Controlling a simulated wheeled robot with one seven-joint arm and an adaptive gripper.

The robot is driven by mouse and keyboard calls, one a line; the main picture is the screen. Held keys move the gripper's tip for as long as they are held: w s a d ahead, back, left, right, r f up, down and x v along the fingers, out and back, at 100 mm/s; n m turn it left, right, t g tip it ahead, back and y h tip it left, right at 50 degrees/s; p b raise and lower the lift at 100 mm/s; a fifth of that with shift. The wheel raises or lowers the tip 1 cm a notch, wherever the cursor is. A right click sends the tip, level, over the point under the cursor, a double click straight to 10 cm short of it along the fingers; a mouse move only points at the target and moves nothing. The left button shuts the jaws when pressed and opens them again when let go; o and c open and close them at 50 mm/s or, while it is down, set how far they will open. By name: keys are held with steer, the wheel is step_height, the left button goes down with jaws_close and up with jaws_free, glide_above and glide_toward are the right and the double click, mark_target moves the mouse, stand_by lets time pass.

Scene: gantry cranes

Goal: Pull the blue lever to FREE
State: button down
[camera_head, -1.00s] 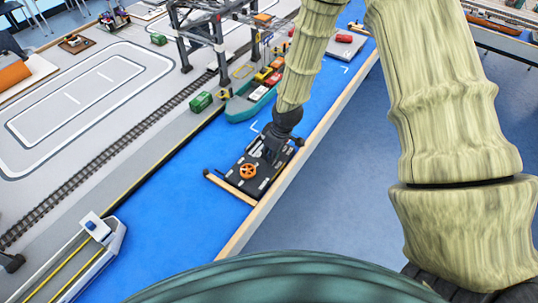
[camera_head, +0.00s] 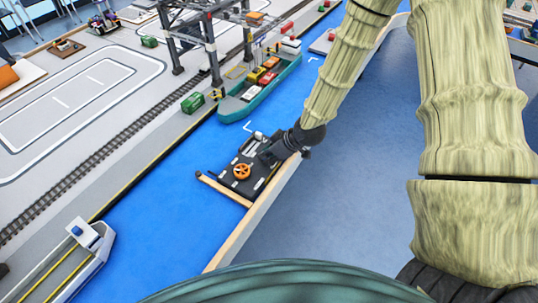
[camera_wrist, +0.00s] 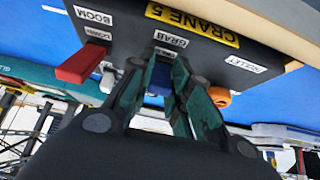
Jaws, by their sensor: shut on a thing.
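The dark control box (camera_head: 225,178) sits at the basin's wooden edge in the head view. In the wrist view the box (camera_wrist: 118,28) fills the top and carries a yellow "CRANE 5" label and tags for boom, grab and another control. The blue lever (camera_wrist: 158,89) shows only in part between the fingers, under the "GRAB" tag. My gripper (camera_wrist: 160,68) is shut on the blue lever, its green-padded fingers either side of it. In the head view my gripper (camera_head: 270,154) reaches the box from the right and hides the lever. The lever's position label cannot be read.
A red lever (camera_wrist: 79,65) is left of my fingers and an orange control (camera_wrist: 220,97) close on the right. An orange handwheel (camera_head: 242,171) is on the box. A teal ship (camera_head: 240,108) and gantry crane stand beyond.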

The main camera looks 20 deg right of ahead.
steer(key=c, duration=1.3)
jaws_free()
steer(key=shift+v, duration=5.95)
